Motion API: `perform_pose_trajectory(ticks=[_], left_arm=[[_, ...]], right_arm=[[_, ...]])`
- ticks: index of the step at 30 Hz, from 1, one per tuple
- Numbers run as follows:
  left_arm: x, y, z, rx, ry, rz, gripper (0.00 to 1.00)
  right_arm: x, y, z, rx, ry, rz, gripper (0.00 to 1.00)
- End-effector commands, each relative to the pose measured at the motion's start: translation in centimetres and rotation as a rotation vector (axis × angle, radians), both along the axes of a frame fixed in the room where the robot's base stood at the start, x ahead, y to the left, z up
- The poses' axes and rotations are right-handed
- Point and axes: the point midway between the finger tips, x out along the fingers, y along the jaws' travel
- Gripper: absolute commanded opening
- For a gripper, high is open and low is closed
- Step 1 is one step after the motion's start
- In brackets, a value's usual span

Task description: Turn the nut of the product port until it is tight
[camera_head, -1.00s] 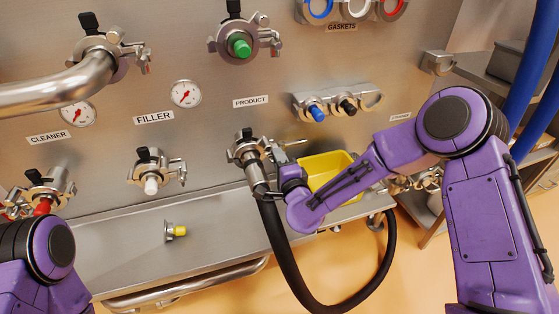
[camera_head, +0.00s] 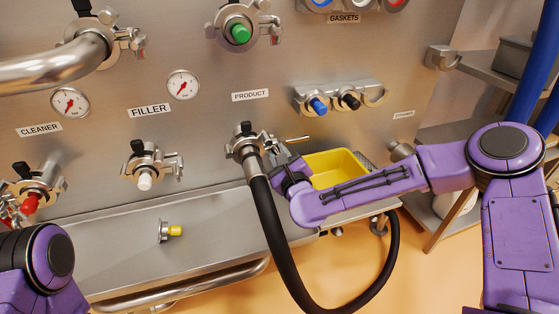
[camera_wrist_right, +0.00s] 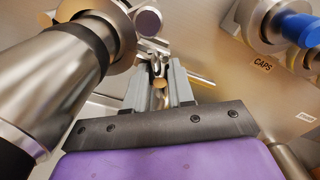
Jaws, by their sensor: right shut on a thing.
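The product port (camera_head: 245,142) sits below the PRODUCT label (camera_head: 250,95). A steel clamp is around it and the black hose (camera_head: 268,215) hangs from its fitting. My right gripper (camera_head: 275,156) is at the right side of this clamp. In the right wrist view, my right gripper (camera_wrist_right: 160,78) is shut on the clamp's nut, which shows only in part between the fingers (camera_wrist_right: 158,84). The steel hose fitting (camera_wrist_right: 55,85) stands close at the left there. How tight the nut is cannot be seen. Only purple links of my left arm show; its gripper is out of view.
A yellow bin (camera_head: 335,168) is just right of the port, behind my right forearm. Caps (camera_head: 318,105) on a bracket are above it. The filler port (camera_head: 146,165) and a yellow-tipped fitting (camera_head: 172,231) are at the left. The hose loops down in front of the ledge.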

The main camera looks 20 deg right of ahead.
Motion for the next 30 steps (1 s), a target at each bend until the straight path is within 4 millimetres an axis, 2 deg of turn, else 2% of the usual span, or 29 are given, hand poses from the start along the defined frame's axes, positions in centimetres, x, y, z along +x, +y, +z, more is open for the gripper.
perform_pose_trajectory(ticks=[1,6,17,21,28,29,30], left_arm=[[0.0,0.0,-1.3,0.000,0.000,0.000,0.93],[0.0,0.0,-2.9,0.000,0.000,0.000,0.93],[0.0,0.0,-2.9,0.000,0.000,0.000,0.93],[0.0,0.0,-4.8,0.000,0.000,0.000,0.93],[0.0,0.0,-7.6,0.000,0.000,0.000,0.93],[0.0,0.0,-7.5,0.000,0.000,0.000,0.93],[0.0,0.0,-7.0,0.000,0.000,0.000,0.93]], right_arm=[[0.2,-0.3,-0.4,0.085,-0.005,-0.008,0.00],[0.2,-0.2,-0.1,0.308,0.002,-0.006,0.00],[0.2,-0.2,0.3,0.363,0.005,-0.004,0.00],[0.2,-0.3,-0.3,0.498,0.008,-0.006,0.00],[0.2,-0.3,-0.3,0.781,0.016,-0.005,0.00],[0.2,-0.3,0.0,0.799,0.017,-0.004,0.26],[0.2,-0.2,0.4,0.793,0.018,-0.004,0.36]])
